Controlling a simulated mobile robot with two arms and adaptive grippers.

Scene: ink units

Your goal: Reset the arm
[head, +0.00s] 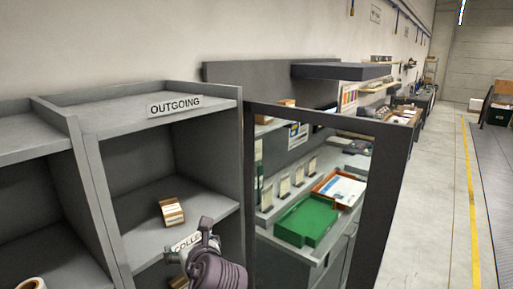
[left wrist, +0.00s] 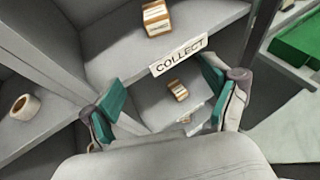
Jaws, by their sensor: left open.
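My left gripper (head: 204,243) is in front of the grey shelf unit (head: 95,187), by the shelf edge with the COLLECT label. In the left wrist view the left gripper (left wrist: 160,98) has its green-padded fingers wide apart with nothing between them. A small brown and white box (head: 171,212) sits on the shelf above that label; it also shows in the left wrist view (left wrist: 156,18). A second small box (left wrist: 178,90) lies on the shelf below, behind the open fingers and apart from them. My right gripper is not in view.
A roll of tape (left wrist: 25,107) lies in the left compartment. An OUTGOING label (head: 175,106) marks the unit's top. To the right, a dark frame (head: 392,190) stands before a bench with a green tray (head: 307,220). The aisle floor (head: 440,200) at right is clear.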

